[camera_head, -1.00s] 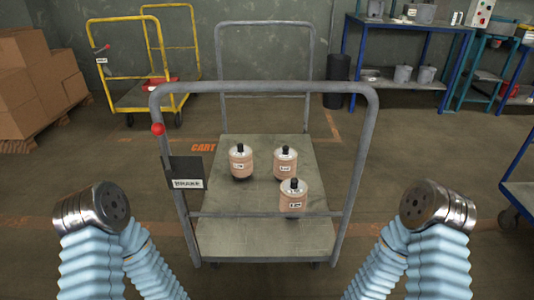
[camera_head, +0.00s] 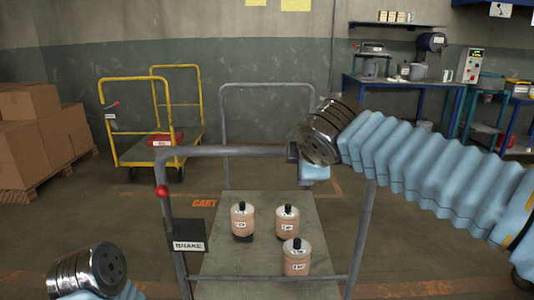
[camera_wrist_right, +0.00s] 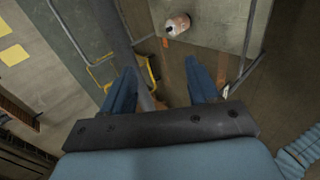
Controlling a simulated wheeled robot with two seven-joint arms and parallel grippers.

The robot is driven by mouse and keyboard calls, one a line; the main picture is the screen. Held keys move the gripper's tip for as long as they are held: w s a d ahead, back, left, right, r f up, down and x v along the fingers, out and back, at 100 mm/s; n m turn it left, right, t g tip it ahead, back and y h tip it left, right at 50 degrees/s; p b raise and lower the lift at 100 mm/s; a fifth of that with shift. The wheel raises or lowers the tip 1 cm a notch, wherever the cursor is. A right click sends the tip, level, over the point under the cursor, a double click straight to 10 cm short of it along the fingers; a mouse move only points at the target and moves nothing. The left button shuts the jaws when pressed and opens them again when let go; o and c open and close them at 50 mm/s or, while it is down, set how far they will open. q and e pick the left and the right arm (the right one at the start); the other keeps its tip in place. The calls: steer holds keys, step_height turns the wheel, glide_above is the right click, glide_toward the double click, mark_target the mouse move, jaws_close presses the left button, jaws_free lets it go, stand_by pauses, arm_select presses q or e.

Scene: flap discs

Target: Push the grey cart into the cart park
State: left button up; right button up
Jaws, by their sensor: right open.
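The grey cart (camera_head: 210,272) stands in front of me with its tubular push handle (camera_head: 225,151) facing me. Several pinkish canisters with black tops, among them one (camera_head: 297,258) at the near right, stand on its deck. A dark BRAKE plate (camera_head: 188,244) and red knob (camera_head: 163,191) are on the left upright. My right gripper (camera_head: 303,163) is at the handle's top bar, right of its middle. In the right wrist view its blue fingers are open (camera_wrist_right: 162,78), with a grey tube between them, nearer the left finger; contact is unclear. My left gripper is out of view; only its arm shows at lower left.
Orange CART lettering (camera_head: 204,203) marks the floor beyond the cart's left side. A yellow cart (camera_head: 145,150) with a red item stands at back left, near stacked cardboard boxes (camera_head: 25,140). Blue workbenches (camera_head: 400,84) stand at back right. Open floor lies left of the grey cart.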

step_height(320, 180, up, 6)
steer(key=s+d+t, duration=0.1)
steer(key=s+d, duration=0.1)
steer(key=shift+h, duration=0.4)
steer(key=x, duration=1.1)
steer(key=shift+w+d+b, duration=0.1)
steer(key=shift+d+b, duration=0.1)
steer(key=shift+b, duration=0.1)
jaws_close()
steer(key=shift+r, duration=0.15)
stand_by(0.4)
